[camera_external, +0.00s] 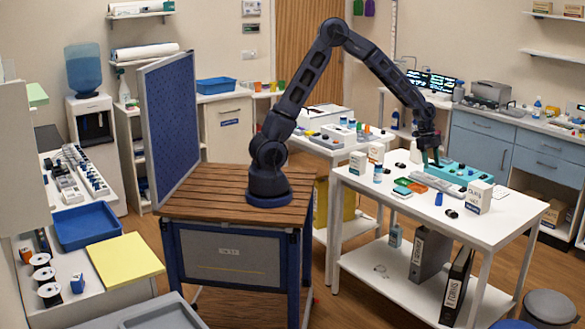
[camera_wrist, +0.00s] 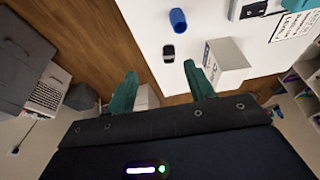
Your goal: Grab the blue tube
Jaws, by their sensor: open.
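The blue tube (camera_external: 438,199) is a small blue cylinder on the white table (camera_external: 372,194), near the table's front edge. In the wrist view the blue tube (camera_wrist: 178,21) lies near the top, beyond the fingertips. My gripper (camera_external: 431,160) is over the table, above and behind the tube in the external view. In the wrist view its two teal fingers (camera_wrist: 157,68) are spread apart with nothing between them. The gripper does not touch the tube.
A white box (camera_external: 480,197) stands right of the tube, with a small black object (camera_external: 451,213) between them. Bare tabletop lies left of the tube.

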